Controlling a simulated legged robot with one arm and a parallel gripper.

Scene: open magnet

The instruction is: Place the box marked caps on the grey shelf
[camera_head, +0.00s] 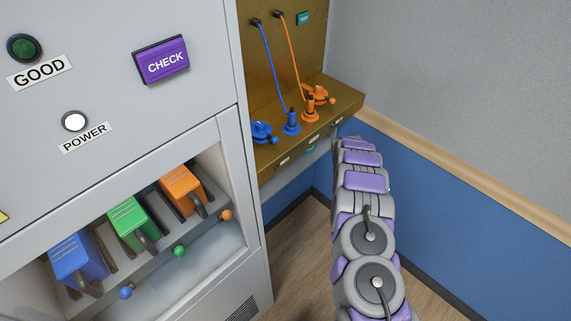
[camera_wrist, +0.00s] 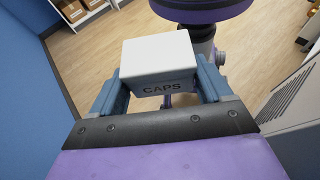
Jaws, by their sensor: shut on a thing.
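The white box marked CAPS (camera_wrist: 158,58) shows in the wrist view, between the two blue-grey fingers of my gripper (camera_wrist: 160,88). My gripper is shut on it, and the dark lettering faces the wrist camera. In the head view my grey and purple arm reaches away on the right side, and its end, with the gripper and the box, is hidden. A grey shelf edge (camera_head: 296,169) shows in part under the brown bench at the back, partly behind the arm. I cannot tell whether it is the task's grey shelf.
A brown bench (camera_head: 335,112) holds blue and orange fittings with cables. A large grey cabinet (camera_head: 120,100) with a CHECK button stands at left, with blue, green and orange modules in its opening. A blue and grey wall (camera_head: 450,200) closes the right. Wood floor (camera_wrist: 110,50) is clear.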

